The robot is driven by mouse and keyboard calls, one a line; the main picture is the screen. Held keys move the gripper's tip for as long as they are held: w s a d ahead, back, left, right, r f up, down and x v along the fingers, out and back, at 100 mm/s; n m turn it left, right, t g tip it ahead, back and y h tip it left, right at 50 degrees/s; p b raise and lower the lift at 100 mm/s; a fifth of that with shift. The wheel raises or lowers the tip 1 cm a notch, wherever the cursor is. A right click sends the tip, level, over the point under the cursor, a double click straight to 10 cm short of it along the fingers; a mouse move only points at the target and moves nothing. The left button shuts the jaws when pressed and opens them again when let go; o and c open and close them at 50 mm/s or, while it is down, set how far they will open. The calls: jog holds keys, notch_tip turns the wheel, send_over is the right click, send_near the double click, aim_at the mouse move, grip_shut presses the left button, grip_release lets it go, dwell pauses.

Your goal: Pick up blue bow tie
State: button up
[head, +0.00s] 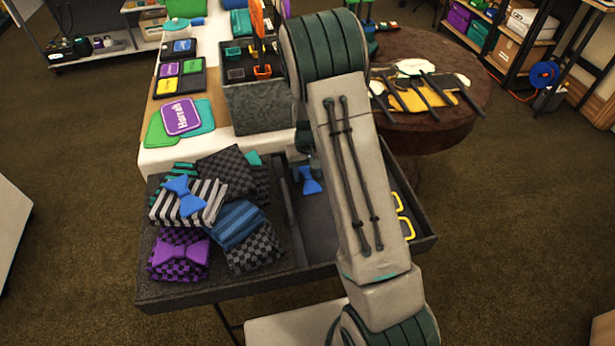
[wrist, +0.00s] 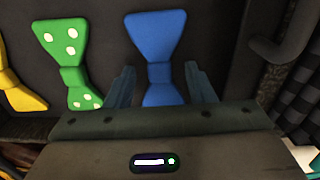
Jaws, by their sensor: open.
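A plain blue bow tie (wrist: 155,38) lies on the dark floor of the tray in the wrist view. My gripper (wrist: 161,83) is open, with one finger on each side of the bow tie's lower part. I cannot tell whether the fingers touch it. In the head view a blue bow tie (head: 311,183) shows partly in the tray compartment beside my arm, which hides most of my gripper. A second blue bow tie (head: 185,196) lies on striped folded cloth on the left side of the tray.
In the wrist view, a green dotted bow tie (wrist: 64,57) and a yellow bow tie (wrist: 17,84) lie left of the blue one. The dark tray (head: 215,291) has a raised divider. Folded cloths and a purple bow tie (head: 180,252) fill its left side. A grey box (head: 262,108) stands behind.

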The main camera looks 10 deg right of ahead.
jog(key=c, duration=1.1)
jog(key=shift+o, duration=0.2)
